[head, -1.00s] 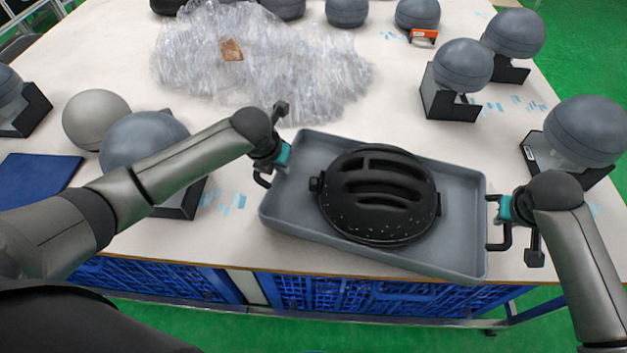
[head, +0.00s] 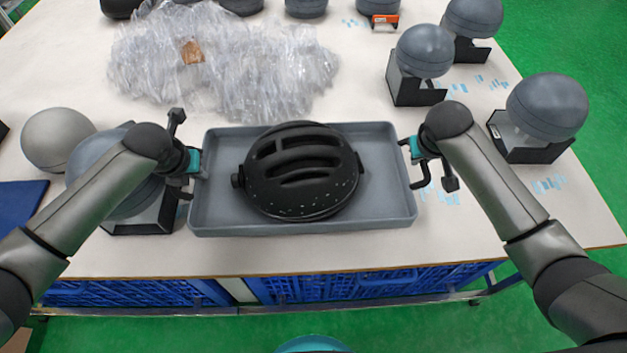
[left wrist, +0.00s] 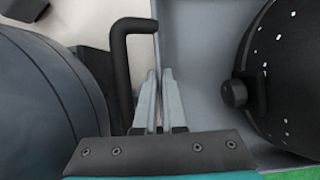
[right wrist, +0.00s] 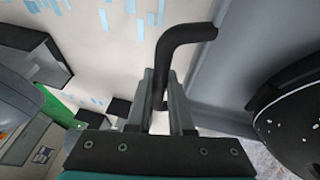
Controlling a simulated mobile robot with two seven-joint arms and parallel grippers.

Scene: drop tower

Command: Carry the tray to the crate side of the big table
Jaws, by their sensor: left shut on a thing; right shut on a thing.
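The grey tray (head: 390,205) lies level over the near part of the big table (head: 300,262); I cannot tell whether it touches the top. My left gripper (head: 196,162) is shut at the tray's left handle, which shows as a black bar in the left wrist view (left wrist: 120,70). My right gripper (head: 413,148) is shut on the right handle (right wrist: 185,35), with its fingers on either side of the bar. Blue crates (head: 350,284) show under the table's near edge.
A heap of clear plastic wrap (head: 225,65) lies behind the tray. Grey domes on black stands (head: 548,107) stand to the right and back. Another dome (head: 95,165) is close by my left gripper. A dark blue panel (head: 20,205) lies at left.

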